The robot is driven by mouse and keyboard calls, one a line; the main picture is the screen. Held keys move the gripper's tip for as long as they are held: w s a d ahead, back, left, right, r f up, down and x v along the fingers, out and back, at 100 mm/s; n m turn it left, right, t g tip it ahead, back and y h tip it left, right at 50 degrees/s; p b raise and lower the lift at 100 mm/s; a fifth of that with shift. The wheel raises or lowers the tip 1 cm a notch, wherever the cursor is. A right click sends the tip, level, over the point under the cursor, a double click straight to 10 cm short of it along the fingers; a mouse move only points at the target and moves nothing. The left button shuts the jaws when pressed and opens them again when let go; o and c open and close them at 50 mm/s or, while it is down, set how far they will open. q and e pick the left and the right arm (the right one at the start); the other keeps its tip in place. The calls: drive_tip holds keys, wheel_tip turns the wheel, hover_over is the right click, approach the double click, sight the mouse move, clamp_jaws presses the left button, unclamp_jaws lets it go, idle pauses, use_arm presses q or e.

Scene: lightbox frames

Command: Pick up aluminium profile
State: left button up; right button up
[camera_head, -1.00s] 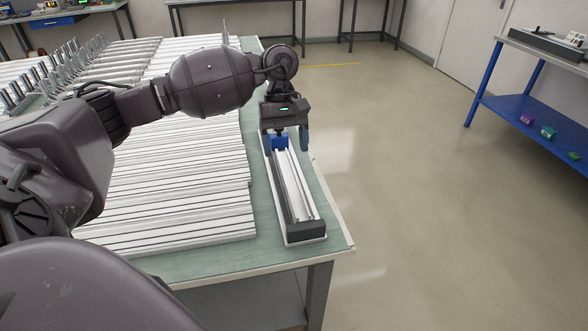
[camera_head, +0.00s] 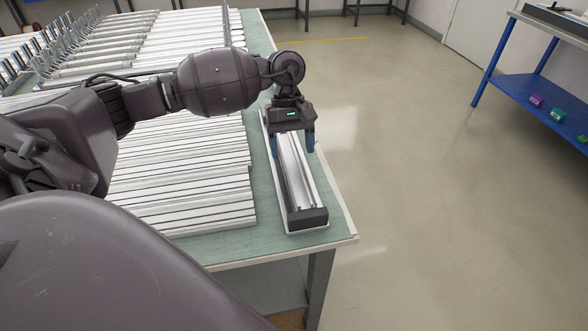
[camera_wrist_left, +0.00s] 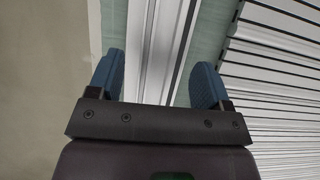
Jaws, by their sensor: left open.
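A long silver aluminium profile (camera_head: 297,185) lies in a narrow white-edged holder along the right edge of the table. A dark block (camera_head: 307,218) sits at its near end. My left gripper (camera_head: 292,146) is above the far part of the profile, with its blue fingers open on either side of it. In the left wrist view, the profile (camera_wrist_left: 153,50) runs between the two open fingertips (camera_wrist_left: 160,66), with a gap on both sides. Contact is not visible. The far end of the profile is hidden behind my gripper. My right gripper does not show.
Many more white-silver profiles (camera_head: 190,195) lie side by side on the green table top (camera_head: 240,243), left of the holder. Upright metal racks (camera_head: 75,45) stand at the back left. A blue-shelved bench (camera_head: 510,95) stands at the right beyond open floor.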

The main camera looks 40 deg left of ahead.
sight(294, 162)
use_arm(q)
drive_tip(key=x, duration=0.4)
drive_tip(key=shift+s+d+f, duration=0.1)
drive_tip(key=shift+d+f, duration=0.1)
drive_tip(key=shift+r, duration=0.1)
drive_tip(key=c, duration=1.1)
